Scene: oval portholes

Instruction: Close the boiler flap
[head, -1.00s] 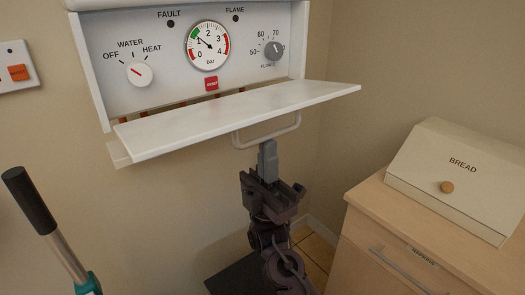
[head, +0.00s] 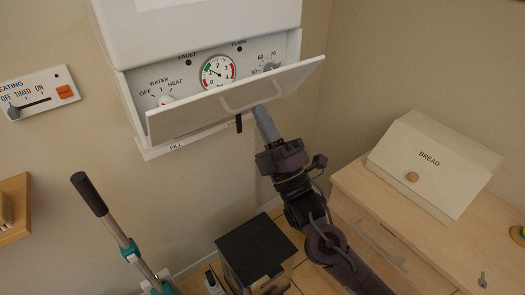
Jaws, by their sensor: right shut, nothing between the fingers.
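The white boiler flap (head: 200,116) hangs from the lower front of the boiler (head: 205,25). It is tilted up partway, with its top edge standing out from the control panel, and covers the lower part of that panel. A pale loop handle (head: 252,97) is on its outer face. My right gripper (head: 262,112) is shut and empty, with its fingertips up against or very near the flap's outer face, just below the handle. I cannot tell for sure whether they touch. My left gripper is not in view.
The panel's gauge (head: 218,72) shows above the flap. A bread box (head: 435,160) stands on a wooden cabinet at right. A wall switch plate (head: 38,92) is at left. A dark-handled pole (head: 90,195) stands at lower left, and a dark-topped bin (head: 256,248) on the floor.

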